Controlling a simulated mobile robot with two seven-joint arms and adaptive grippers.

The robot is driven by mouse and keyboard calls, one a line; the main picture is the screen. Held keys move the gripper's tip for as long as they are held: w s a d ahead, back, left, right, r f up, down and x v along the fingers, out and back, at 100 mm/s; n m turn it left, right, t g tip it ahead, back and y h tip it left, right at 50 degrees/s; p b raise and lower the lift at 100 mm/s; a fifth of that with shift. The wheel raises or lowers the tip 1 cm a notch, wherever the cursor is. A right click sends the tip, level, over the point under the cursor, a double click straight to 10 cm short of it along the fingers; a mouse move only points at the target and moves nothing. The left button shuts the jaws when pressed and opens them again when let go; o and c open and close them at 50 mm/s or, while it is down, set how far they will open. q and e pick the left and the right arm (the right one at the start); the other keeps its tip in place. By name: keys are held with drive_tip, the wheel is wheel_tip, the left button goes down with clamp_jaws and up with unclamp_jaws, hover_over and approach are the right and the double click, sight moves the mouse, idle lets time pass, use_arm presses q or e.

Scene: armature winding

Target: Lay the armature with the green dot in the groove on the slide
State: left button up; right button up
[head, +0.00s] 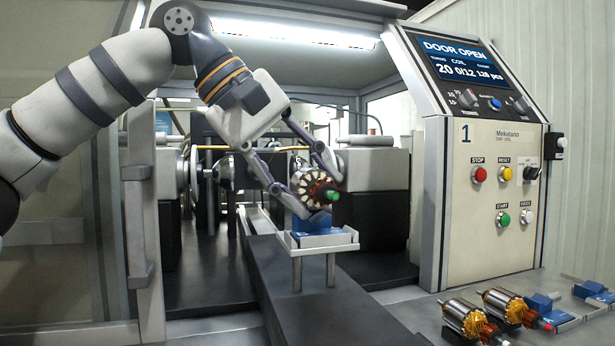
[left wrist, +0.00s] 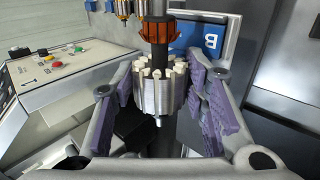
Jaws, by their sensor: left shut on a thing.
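The armature with the green dot (head: 314,187) is between the fingers of my left gripper (head: 316,184), which is shut on it. The green dot (head: 333,197) is on its shaft end, toward the camera. The left wrist view shows its pale-toothed core (left wrist: 155,92) and orange commutator between the purple finger pads (left wrist: 166,98). The slide (head: 318,240) is a small white-edged tray with a blue grooved block (head: 313,224), just under the armature. Whether the armature touches the block cannot be told, and the groove is mostly hidden. My right gripper is not in view.
Two other armatures (head: 462,317) (head: 508,304) lie on the table at lower right, beside blue blocks (head: 590,288). The control panel (head: 490,200) stands to the right and reads DOOR OPEN. Winding machinery (head: 375,180) lies behind the slide. A dark beam (head: 290,285) runs below it.

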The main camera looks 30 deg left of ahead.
use_arm(q)
drive_tip(key=shift+o, duration=0.2)
drive_tip(key=shift+w+a+f, duration=0.1)
drive_tip(key=shift+w+f, duration=0.05)
drive_tip(key=shift+f, duration=0.8)
drive_tip(key=o, duration=1.5)
drive_tip(key=shift+c, duration=0.2)
drive_tip(key=shift+w, duration=0.1)
drive_tip(key=shift+a+r, duration=0.1)
drive_tip(key=shift+r, duration=0.2)
drive_tip(key=shift+s+r, duration=0.15)
drive_tip(key=shift+s, duration=0.05)
drive_tip(key=v, duration=0.7)
drive_tip(key=shift+s+a+r, duration=0.15)
drive_tip(key=shift+a+r, duration=0.05)
drive_tip(key=shift+r, duration=0.1)
